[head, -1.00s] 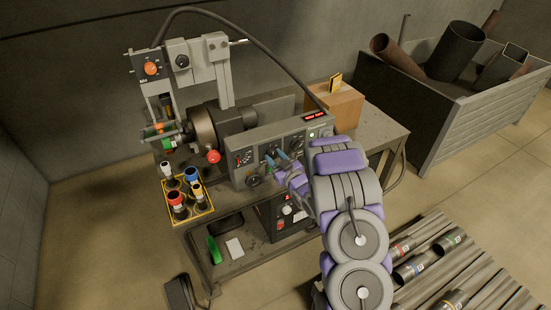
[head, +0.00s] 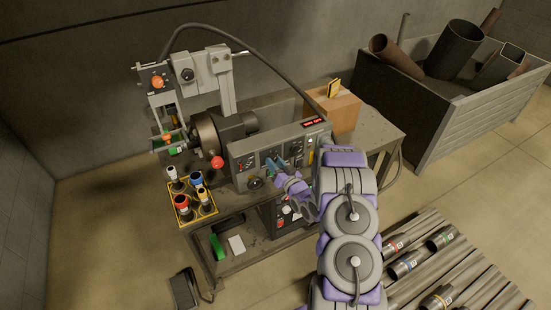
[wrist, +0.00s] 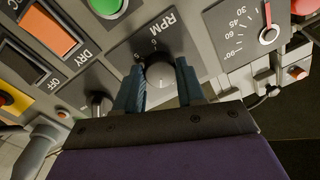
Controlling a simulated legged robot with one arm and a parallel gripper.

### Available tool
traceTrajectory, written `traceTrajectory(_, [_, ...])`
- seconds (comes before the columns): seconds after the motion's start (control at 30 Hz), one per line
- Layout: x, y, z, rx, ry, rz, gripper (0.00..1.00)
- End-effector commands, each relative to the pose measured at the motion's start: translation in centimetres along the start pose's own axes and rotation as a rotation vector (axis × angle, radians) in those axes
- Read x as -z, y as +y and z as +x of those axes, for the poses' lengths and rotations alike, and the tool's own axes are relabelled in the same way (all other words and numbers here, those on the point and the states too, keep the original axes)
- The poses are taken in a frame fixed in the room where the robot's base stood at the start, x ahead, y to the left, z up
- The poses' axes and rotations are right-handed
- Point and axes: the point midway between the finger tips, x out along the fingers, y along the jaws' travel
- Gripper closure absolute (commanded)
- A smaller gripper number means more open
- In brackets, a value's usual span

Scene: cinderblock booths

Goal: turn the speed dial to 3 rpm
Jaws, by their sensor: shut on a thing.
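The speed dial (wrist: 159,73) is a dark round knob on a plate marked RPM, on the front of the grey control panel (head: 243,159). In the wrist view my gripper (wrist: 160,82) has one blue finger on each side of the knob and is shut on it. Part of the number scale shows above and left of the knob, with a 6 readable; the fingers hide the rest, and I cannot tell the dial's setting. In the head view my gripper (head: 277,168) is at the panel's middle and covers the dial.
An orange switch (wrist: 52,32) marked DRY and OFF and a green button (wrist: 108,6) sit near the dial. An angle scale with a red-tipped pointer (wrist: 268,33) is at right. A yellow tray (head: 180,213) of coloured-top tools stands left of the panel.

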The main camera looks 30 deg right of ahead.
Motion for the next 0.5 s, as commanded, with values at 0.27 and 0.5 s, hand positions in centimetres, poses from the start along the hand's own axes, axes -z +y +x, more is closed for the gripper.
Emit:
traceTrajectory(0.27, [0.29,0.09,0.06,-0.004,0.016,0.18,0.92])
traceTrajectory(0.5, [0.26,0.12,0.08,-0.004,0.022,0.265,0.92])
